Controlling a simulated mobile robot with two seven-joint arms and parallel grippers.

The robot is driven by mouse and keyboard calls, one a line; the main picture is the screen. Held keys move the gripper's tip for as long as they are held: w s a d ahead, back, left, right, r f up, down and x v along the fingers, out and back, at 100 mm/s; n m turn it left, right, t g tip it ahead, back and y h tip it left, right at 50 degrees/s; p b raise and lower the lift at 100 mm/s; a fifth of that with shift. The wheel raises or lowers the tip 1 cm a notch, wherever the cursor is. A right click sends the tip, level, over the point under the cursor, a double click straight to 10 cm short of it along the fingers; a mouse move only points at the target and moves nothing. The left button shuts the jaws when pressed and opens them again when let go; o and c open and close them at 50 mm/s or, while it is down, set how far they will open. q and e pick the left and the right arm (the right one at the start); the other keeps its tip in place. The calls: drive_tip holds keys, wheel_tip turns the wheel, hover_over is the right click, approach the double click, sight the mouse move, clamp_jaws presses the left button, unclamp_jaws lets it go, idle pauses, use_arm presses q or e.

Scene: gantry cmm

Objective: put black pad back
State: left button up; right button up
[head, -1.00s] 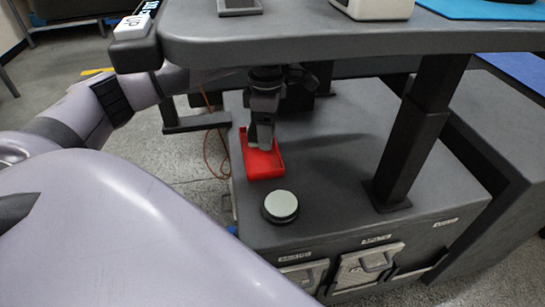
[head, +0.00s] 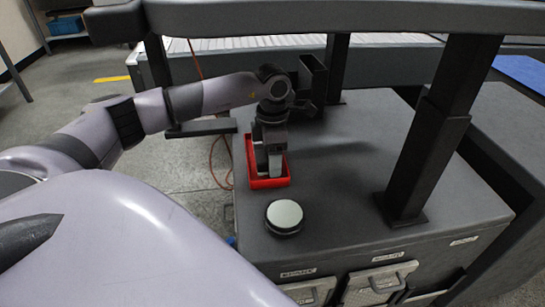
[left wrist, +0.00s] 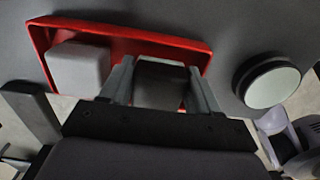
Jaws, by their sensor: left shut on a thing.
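The black pad (left wrist: 160,84) shows in the left wrist view as a dark block between the two fingers of my left gripper (left wrist: 160,88), which is shut on it. The red tray (left wrist: 140,32) lies beyond and around the fingers, with a light grey block (left wrist: 78,68) in its left end. In the head view my left gripper (head: 269,168) points down into the red tray (head: 270,183) on the grey cabinet top. The pad is hidden there, and I cannot tell whether it touches the tray floor. My right gripper is not in view.
A round disc with a pale top (head: 284,215) stands on the cabinet top (head: 340,200) just in front of the tray. A dark post (head: 430,130) rises at the right. The cabinet top between disc and post is clear.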

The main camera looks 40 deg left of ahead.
use_arm(q)
drive_tip(key=shift+f, duration=0.55)
drive_tip(key=o, duration=0.7)
drive_tip(key=shift+o, duration=0.2)
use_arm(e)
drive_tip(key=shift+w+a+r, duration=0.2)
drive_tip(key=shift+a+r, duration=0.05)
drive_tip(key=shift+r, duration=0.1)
